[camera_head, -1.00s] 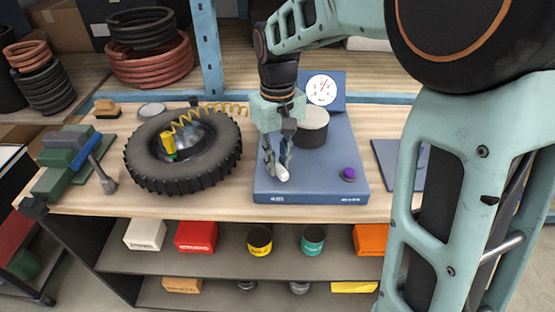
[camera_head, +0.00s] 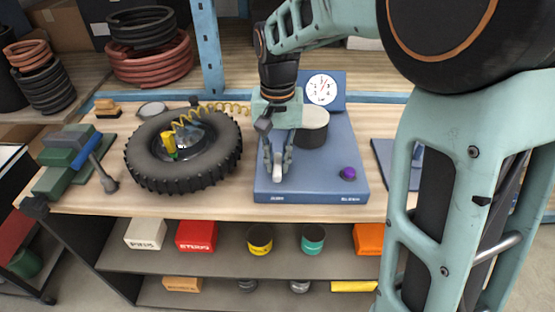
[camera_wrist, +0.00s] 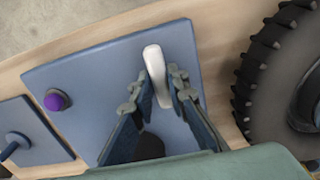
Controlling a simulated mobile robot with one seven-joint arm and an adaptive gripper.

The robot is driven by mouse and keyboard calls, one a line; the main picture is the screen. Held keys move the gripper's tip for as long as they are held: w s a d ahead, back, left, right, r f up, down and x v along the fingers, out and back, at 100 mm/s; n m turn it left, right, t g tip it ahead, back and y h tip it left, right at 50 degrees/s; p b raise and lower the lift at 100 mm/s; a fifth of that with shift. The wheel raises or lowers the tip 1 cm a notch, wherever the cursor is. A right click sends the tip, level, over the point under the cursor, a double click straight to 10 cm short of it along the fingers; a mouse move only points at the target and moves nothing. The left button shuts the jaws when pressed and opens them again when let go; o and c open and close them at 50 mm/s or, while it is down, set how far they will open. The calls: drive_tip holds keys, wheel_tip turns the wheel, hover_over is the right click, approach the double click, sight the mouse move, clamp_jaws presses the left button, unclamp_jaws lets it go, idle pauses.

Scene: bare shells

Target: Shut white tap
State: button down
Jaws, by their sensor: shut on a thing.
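The white tap (camera_wrist: 155,70) is a slim rounded white lever on the blue base (camera_wrist: 95,75), seen near the base's edge in the wrist view. My gripper (camera_head: 277,172) points down over the front left part of the base in the head view. Its two fingers stand on either side of the white lever and are shut on it. The lever's far end sticks out past the fingertips in the wrist view. The lever's lower part and pivot are hidden by the fingers.
A purple knob (camera_head: 348,173) sits on the base to the right. A round drum (camera_head: 313,127) and a white dial (camera_head: 322,89) stand behind. A large black tyre (camera_head: 183,150) lies to the left. A blue plate (camera_head: 392,160) lies to the right.

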sight(278, 163)
idle(0.3)
drive_tip(key=c, duration=1.9)
unclamp_jaws()
drive_tip(key=shift+r, duration=0.1)
wheel_tip(278, 163, up, 12)
drive_tip(key=shift+f, duration=0.1)
